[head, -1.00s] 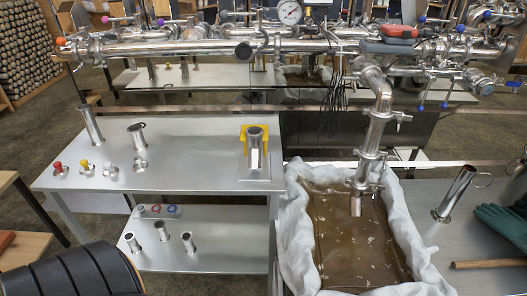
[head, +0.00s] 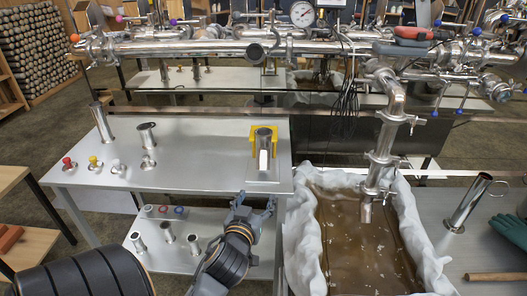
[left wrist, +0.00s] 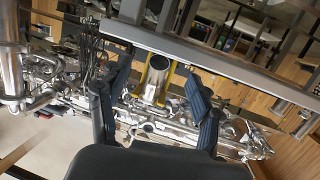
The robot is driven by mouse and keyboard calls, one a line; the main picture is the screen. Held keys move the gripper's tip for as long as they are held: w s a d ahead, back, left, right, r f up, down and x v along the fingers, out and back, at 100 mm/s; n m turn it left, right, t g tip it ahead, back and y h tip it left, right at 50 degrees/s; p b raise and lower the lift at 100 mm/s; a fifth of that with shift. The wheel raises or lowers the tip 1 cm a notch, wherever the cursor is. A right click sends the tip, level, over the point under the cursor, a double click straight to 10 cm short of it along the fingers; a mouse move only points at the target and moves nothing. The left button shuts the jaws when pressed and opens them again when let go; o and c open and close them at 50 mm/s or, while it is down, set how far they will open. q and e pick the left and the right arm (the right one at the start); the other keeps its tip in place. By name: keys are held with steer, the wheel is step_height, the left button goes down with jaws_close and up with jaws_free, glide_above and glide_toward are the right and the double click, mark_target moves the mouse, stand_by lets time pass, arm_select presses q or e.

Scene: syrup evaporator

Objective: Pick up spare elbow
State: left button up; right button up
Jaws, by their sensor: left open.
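A shiny metal pipe piece (head: 264,146), which may be the spare elbow, stands in a yellow holder (head: 252,139) near the right end of the grey table. Its bend cannot be made out clearly. My left gripper (head: 256,199) is open and empty, in front of the table edge and below the holder in the head view. In the left wrist view the open fingers (left wrist: 158,80) frame the pipe's round mouth (left wrist: 159,63) and the yellow holder (left wrist: 146,84), which look apart from the fingers. My right gripper is not in view.
More upright metal tubes (head: 147,136) and small capped fittings (head: 118,168) stand on the table's left. A lower shelf (head: 150,258) holds several short tubes. A cloth-lined pan of brown liquid (head: 345,240) lies right, under a vertical pipe (head: 383,150). Steel pipework crosses behind.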

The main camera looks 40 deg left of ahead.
arm_select(q)
steer(key=n+t+y, duration=0.1)
steer(key=t, duration=0.1)
glide_toward(262, 154)
steer(key=p+x, duration=0.1)
steer(key=x, duration=0.5)
steer(key=shift+a+r, duration=0.1)
steer(key=shift+p+x, duration=0.55)
steer(key=shift+x, duration=2.55)
jaws_close()
